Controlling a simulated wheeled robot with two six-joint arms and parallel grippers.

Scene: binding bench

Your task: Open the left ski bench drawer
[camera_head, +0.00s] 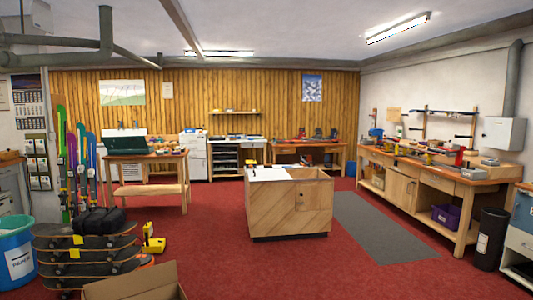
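A long wooden workbench (470,182) stands along the right wall, with tools on its top. Below its top are pale wooden fronts (437,182) with small dark pulls; I cannot tell from here exactly which is the left drawer. No front is visibly pulled out. A rack (447,124) with long thin items, possibly skis, is on the wall above. A wooden island cabinet (290,205) with a white top part stands mid-room. Neither of my grippers is in view.
A grey mat (382,227) lies on the red carpet between island and workbench. A dark bin (490,239) stands at the workbench's near end. Skateboards (85,262) and an open cardboard box (135,284) are at near left. Carpet at front centre (320,270) is clear.

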